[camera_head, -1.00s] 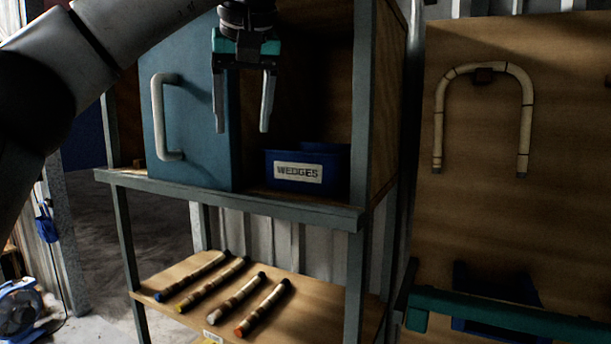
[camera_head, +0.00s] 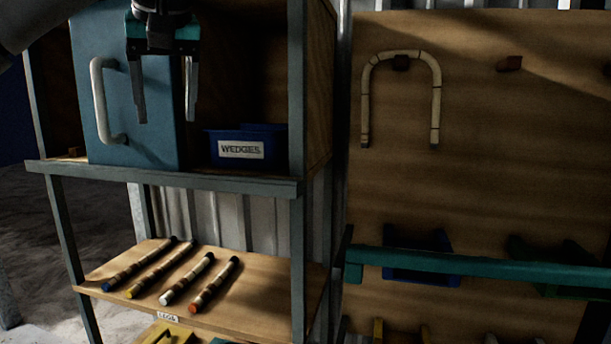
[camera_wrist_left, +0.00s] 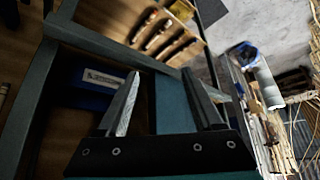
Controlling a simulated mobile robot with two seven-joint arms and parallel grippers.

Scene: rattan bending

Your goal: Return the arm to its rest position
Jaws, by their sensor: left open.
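My left gripper (camera_head: 165,95) is open and empty, its two fingers pointing down. In the head view it shows in front of the blue cabinet door (camera_head: 150,145) with its pale handle, to the left of the blue bin labelled WEDGES (camera_head: 270,135). Its fingers also show in the left wrist view (camera_wrist_left: 165,105), with the blue bin (camera_wrist_left: 90,90) to their left. Most of the left arm is outside the head view, with a piece at the top left. My right gripper does not show in either view.
Several rattan poles with coloured ends (camera_head: 150,268) lie on the lower wooden shelf (camera_head: 255,290). A bent rattan piece (camera_head: 437,95) hangs on the wooden board (camera_head: 480,190) at right. A teal rail (camera_head: 480,264) crosses in front of the board. Floor at left looks clear.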

